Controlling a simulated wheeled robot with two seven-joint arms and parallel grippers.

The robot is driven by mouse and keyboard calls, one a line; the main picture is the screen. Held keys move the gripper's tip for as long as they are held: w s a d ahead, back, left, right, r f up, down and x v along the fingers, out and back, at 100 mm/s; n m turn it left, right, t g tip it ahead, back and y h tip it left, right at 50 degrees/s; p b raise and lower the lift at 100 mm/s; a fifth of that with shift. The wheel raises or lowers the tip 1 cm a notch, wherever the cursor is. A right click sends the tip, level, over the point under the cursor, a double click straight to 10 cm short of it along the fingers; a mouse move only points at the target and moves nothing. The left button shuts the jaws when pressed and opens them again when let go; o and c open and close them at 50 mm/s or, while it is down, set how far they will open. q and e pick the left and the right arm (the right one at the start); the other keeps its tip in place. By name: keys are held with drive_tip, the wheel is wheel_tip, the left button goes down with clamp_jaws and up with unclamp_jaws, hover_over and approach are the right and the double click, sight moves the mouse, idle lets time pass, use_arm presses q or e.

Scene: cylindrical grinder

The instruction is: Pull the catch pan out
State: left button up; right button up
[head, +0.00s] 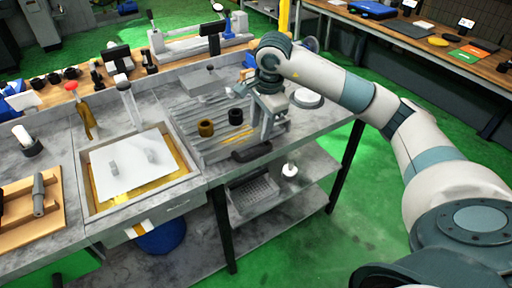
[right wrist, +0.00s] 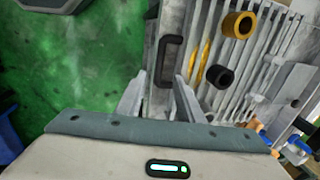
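The catch pan appears to be the grey slatted, yellow-stained tray set in the bench; its slats (head: 200,115) show left of my right gripper in the head view. A black bar handle (head: 252,152) is on its front edge. My right gripper (head: 266,130) points down just behind and above this handle. In the right wrist view the fingers of my right gripper (right wrist: 160,92) are apart, with the near end of the black handle (right wrist: 170,55) appearing between or just beyond the tips. Contact cannot be told. My left gripper is not in view.
A brass ring (right wrist: 238,25) and a black ring (right wrist: 219,76) sit on the slats. A sink with a white plate (head: 130,165) is at left. A lower shelf holds a grey basket (head: 252,193) and a white knob (head: 290,170). The green floor (head: 350,210) in front is clear.

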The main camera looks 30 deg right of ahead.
sight(256, 153)
drive_tip(key=f+p, duration=0.1)
drive_tip(key=f, duration=0.3)
drive_tip(key=w+f+p, duration=0.1)
drive_tip(key=f, duration=0.2)
drive_tip(key=w+f+p, duration=0.1)
drive_tip(key=f, duration=0.3)
drive_tip(key=shift+w+f, duration=0.15)
drive_tip(key=shift+f, duration=0.2)
clamp_jaws()
